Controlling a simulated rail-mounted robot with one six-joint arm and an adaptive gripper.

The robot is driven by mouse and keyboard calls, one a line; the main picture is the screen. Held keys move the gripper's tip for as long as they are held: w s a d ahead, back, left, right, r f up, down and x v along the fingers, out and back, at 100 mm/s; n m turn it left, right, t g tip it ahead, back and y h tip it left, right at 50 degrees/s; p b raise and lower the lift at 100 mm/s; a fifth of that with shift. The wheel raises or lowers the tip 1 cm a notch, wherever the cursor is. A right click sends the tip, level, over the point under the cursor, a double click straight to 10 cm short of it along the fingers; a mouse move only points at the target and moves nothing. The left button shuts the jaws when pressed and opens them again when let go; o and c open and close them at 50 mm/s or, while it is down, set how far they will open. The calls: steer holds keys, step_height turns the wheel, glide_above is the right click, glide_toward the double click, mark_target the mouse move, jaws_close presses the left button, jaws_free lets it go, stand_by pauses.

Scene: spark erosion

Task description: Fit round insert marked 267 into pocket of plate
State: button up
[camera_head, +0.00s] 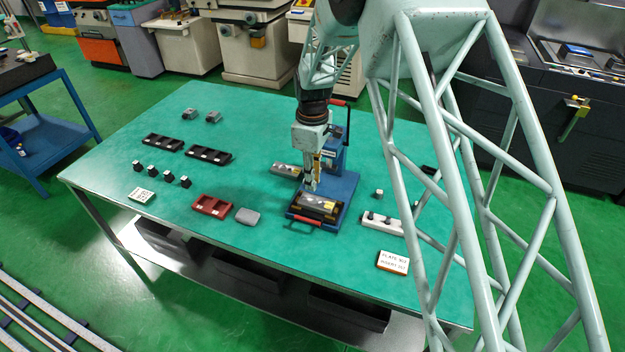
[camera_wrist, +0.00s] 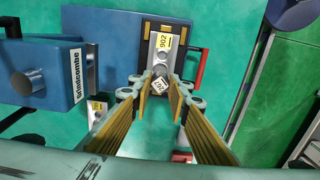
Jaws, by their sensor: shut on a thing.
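My gripper (camera_head: 311,186) is above the front part of the blue fixture. In the wrist view my gripper's fingertips (camera_wrist: 158,87) close on a small round insert (camera_wrist: 159,84) with a white label, tilted in the picture and too small to read surely. The grey metal plate (camera_wrist: 161,44) has a yellow tag reading 902 and sits in a dark frame on the blue fixture. It also shows in the head view (camera_head: 318,204) below the fingers. The insert overlaps the plate's near end in the wrist view. Its height above the pocket, which is hidden, cannot be told.
A red tray (camera_head: 212,206), black trays (camera_head: 207,154) and a sign (camera_head: 393,262) stand around.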

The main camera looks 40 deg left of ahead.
steer(key=shift+f, duration=0.25)
steer(key=shift+f+b, duration=1.25)
steer(key=shift+f, duration=1.85)
steer(key=shift+f, duration=0.25)
steer(key=o, duration=1)
steer(key=shift+r, duration=0.15)
steer(key=shift+r, duration=5.85)
